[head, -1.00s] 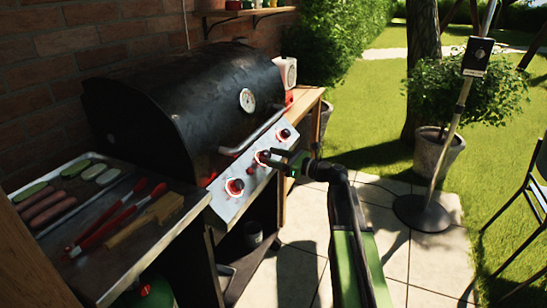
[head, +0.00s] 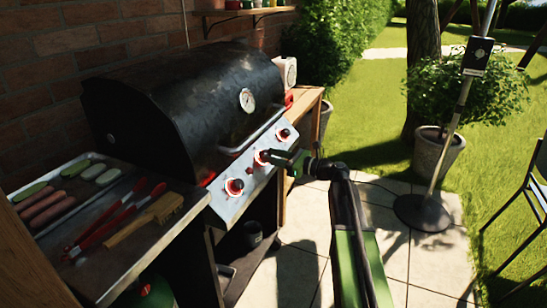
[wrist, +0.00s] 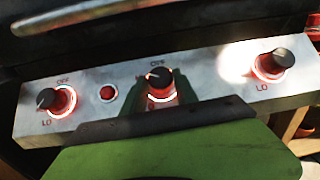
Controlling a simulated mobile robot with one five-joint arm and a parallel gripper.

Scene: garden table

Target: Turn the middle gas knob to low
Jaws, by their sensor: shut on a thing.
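The grill's silver control panel (head: 228,197) carries three black knobs with glowing red rings. The middle knob (wrist: 160,78) stands between my gripper's two green fingers in the wrist view; a pale mark shows on its upper left, below the OFF label. My gripper (wrist: 159,92) is shut on this knob. In the head view my gripper (head: 270,156) reaches the panel from the right and partly covers the middle knob (head: 263,156). The LO label of the middle knob is hidden behind my gripper.
The other knobs (wrist: 47,98) (wrist: 283,60) sit on either side, with a small red button (wrist: 107,93) between the left and middle ones. The black grill lid (head: 180,100) is closed above its handle.

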